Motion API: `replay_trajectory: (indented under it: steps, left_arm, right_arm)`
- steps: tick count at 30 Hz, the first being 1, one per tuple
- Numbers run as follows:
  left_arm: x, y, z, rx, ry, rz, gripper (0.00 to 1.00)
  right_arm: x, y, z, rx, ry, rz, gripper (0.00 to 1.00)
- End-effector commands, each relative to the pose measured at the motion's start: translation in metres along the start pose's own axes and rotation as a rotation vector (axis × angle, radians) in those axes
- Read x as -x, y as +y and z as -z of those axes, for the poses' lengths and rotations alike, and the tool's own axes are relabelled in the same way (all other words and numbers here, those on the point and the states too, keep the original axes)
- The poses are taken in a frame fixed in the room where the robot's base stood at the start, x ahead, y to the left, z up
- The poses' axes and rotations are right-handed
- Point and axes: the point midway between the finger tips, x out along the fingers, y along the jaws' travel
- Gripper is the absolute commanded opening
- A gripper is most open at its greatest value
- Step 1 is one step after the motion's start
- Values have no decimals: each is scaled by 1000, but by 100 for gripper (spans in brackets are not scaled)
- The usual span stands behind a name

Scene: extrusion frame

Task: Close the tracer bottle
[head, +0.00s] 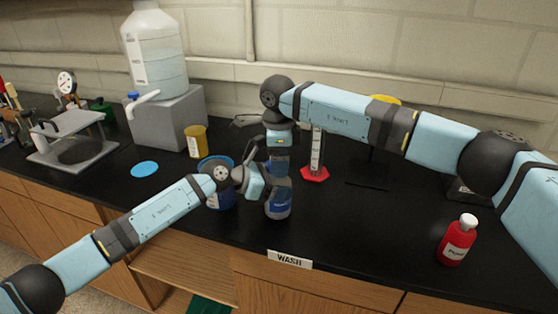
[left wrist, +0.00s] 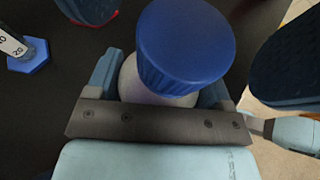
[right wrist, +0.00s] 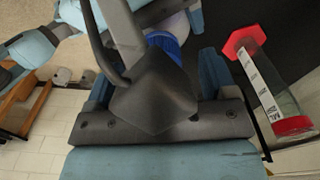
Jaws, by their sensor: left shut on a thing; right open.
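A bottle with blue contents and a label (head: 278,205) stands upright on the black bench, and I take it for the tracer bottle. In the left wrist view its blue cap (left wrist: 185,45) sits at the top of the pale bottle (left wrist: 150,85). My left gripper (head: 246,180) is shut on the bottle from the left. My right gripper (head: 278,160) points down over the bottle from above and is open. In the right wrist view the blue cap (right wrist: 165,45) shows partly behind a dark grey block. How firmly the cap is seated cannot be seen.
A blue container (head: 218,195) stands close behind my left wrist. A graduated cylinder on a red base (head: 315,173) is just right of the bottle. A red bottle (head: 457,241) stands far right. A WASH label (head: 289,259) marks the front edge. A yellow cup (head: 196,141) is behind.

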Motion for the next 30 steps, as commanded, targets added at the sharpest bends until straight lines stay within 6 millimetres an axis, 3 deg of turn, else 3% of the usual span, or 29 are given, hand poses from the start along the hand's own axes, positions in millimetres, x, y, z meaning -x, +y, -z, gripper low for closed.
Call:
replay_trajectory:
  steps: [1, 12, 18, 27, 28, 30]
  left_arm:
    - [-6, -8, 0, -5, 4, 15, 8]
    - [-4, -4, 2, 4, 5, 8, 8]
    - [-3, -3, 3, 6, 5, 6, 8]
    - [-3, -2, 3, 7, 4, 5, 8]
    - [-3, -2, 3, 7, 4, 5, 79]
    - [-3, -2, 3, 7, 4, 5, 95]
  right_arm:
    - [18, 5, -12, 21, -15, 8, 78]
    - [95, 3, -4, 8, -13, 15, 78]
    - [112, 2, -2, 5, -11, 14, 78]
    - [115, 2, -1, 3, -11, 15, 78]
    - [115, 2, -1, 3, -11, 15, 78]
    - [115, 2, -1, 3, -11, 15, 78]
